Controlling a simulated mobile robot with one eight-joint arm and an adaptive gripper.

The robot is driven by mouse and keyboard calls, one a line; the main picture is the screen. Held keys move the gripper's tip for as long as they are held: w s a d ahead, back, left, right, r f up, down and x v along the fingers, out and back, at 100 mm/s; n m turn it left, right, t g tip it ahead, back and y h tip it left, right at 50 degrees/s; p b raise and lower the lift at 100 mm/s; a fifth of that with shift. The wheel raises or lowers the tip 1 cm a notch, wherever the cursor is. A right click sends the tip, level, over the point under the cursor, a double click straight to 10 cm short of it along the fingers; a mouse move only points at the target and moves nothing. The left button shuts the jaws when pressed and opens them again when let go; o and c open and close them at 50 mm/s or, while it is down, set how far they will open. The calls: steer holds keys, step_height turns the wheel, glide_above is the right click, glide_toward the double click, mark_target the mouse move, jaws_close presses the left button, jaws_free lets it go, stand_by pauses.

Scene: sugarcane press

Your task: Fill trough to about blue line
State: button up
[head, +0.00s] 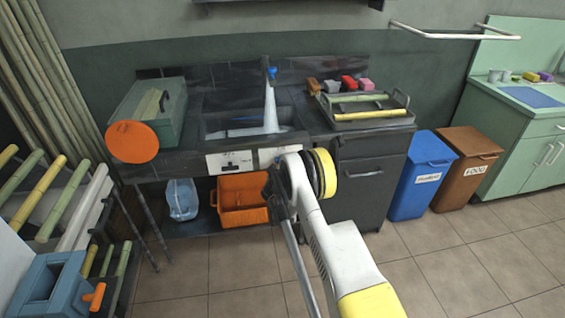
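The dark trough (213,124) is set into the black counter at the back wall. A tap with a blue handle (271,72) stands above it, and a pale stream of water (270,108) runs down into the trough. A blue strip (248,119) shows inside the trough, left of the stream; I cannot tell whether it is the line or the water surface. The water level is unclear. My gripper (272,192) is in front of the counter, below the trough's front edge and apart from the tap. Its fingers are dark and partly hidden, so its opening is unclear.
A green box (170,122) and an orange disc (132,141) are left of the trough. A tray (372,123) with cane pieces is at right. An orange crate (240,215) and clear jug (182,199) sit below. Blue (420,180) and brown (466,168) bins stand right.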

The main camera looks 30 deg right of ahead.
steer(key=o, duration=0.5)
steer(key=shift+w+a+f, duration=0.1)
steer(key=shift+a, duration=0.15)
steer(key=o, duration=0.3)
steer(key=shift+d, duration=0.1)
